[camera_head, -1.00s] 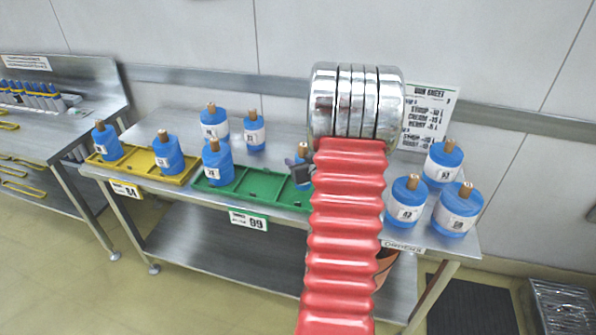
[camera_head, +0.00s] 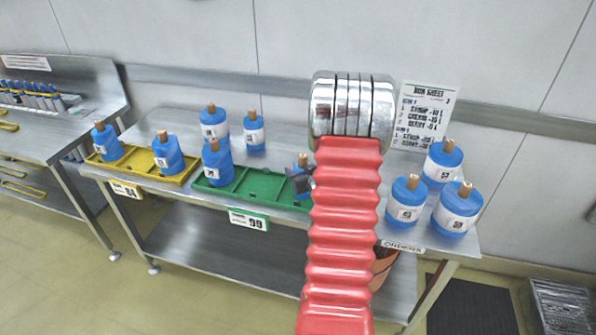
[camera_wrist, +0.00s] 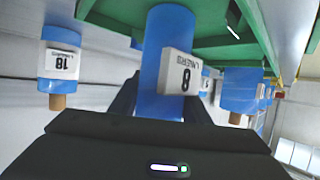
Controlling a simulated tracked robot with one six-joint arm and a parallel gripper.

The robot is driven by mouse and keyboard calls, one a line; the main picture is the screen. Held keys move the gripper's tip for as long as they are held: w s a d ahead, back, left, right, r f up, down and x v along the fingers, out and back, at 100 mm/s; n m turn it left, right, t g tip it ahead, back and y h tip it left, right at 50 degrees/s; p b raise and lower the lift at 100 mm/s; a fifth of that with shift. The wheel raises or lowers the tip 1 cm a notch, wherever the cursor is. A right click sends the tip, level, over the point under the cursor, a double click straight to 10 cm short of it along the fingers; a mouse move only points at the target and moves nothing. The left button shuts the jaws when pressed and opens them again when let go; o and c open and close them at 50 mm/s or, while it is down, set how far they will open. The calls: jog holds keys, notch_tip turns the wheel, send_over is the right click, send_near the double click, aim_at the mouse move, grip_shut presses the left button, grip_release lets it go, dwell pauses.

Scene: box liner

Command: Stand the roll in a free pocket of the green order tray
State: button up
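A blue roll (camera_wrist: 165,60) with a white label fills the middle of the wrist view, which looks upside down. My gripper (camera_wrist: 167,100) has its dark fingers on both sides of the roll, apparently against it. The roll's lower end is at the green order tray (camera_wrist: 108,10); whether it rests on the floor is not clear. In the head view this roll (camera_head: 302,163) stands upright at the right part of the green order tray (camera_head: 257,185), partly behind my gripper (camera_head: 309,181). Another blue roll (camera_head: 213,157) stands in the tray's left end. The middle pockets look empty.
A yellow tray (camera_head: 140,160) with two rolls lies to the left. Two rolls stand behind the trays (camera_head: 208,122) (camera_head: 254,133). Three rolls (camera_head: 404,202) stand at the table's right end. A printed sheet (camera_head: 424,115) is at the wall. My red arm hides part of the table.

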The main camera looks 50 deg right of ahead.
aim_at(303, 157)
jog(key=o, duration=0.4)
jog(key=shift+r, duration=0.15)
jog(key=v, duration=1.2)
jog(key=shift+a, duration=0.1)
dwell(0.6)
